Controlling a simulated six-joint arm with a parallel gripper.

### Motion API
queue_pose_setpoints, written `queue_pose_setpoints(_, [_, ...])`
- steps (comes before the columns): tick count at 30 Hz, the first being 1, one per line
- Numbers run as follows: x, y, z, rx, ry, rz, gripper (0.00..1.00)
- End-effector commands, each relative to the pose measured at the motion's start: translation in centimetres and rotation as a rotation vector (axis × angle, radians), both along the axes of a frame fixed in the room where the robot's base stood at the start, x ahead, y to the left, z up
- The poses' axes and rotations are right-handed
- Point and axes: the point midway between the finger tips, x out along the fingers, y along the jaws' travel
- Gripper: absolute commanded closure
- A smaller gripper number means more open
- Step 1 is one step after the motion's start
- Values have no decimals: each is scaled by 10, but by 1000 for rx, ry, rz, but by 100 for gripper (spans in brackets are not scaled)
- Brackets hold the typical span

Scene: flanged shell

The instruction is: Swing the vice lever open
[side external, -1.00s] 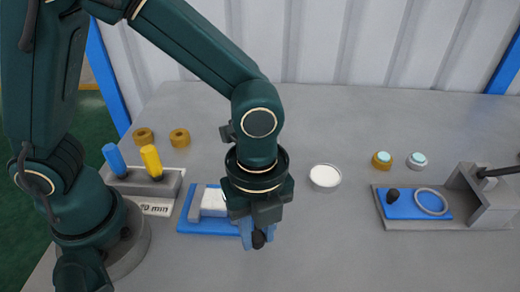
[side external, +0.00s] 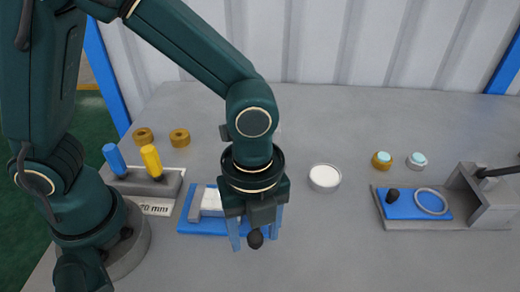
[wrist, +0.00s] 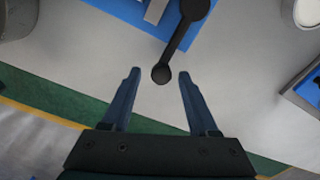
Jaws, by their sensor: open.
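The vice has a blue base (side external: 193,228) with a pale block and grey jaw on it, partly hidden behind my gripper. Its black lever (wrist: 178,42) shows in the wrist view, running from a round hub at the top down to a ball knob (wrist: 161,74). The knob (side external: 255,239) also shows in the side view, just below the gripper body. My gripper (side external: 255,244) is open, with its blue fingers spread on either side of the knob. In the wrist view the fingertips (wrist: 159,76) have a visible gap on both sides of the knob.
A white round dish (side external: 325,178) stands right of my arm. A grey fixture (side external: 470,210) with a blue plate is at the right, near two cyan-topped parts (side external: 398,160). A block (side external: 170,182) holds blue and yellow handles at left, with two brass rings (side external: 161,137) behind.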

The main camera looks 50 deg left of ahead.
Motion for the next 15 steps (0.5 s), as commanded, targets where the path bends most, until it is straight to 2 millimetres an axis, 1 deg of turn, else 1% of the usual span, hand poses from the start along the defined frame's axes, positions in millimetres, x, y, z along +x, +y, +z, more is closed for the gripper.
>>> queue_pose_setpoints(2, [0, 0, 1, 0, -1, 0, 40])
queue_pose_setpoints(5, [1, -1, 9, -3, -4, 0, 40])
queue_pose_setpoints(9, [1, -1, 29, -3, -5, 0, 40])
queue_pose_setpoints(15, [1, 0, 49, -2, -2, 0, 40])
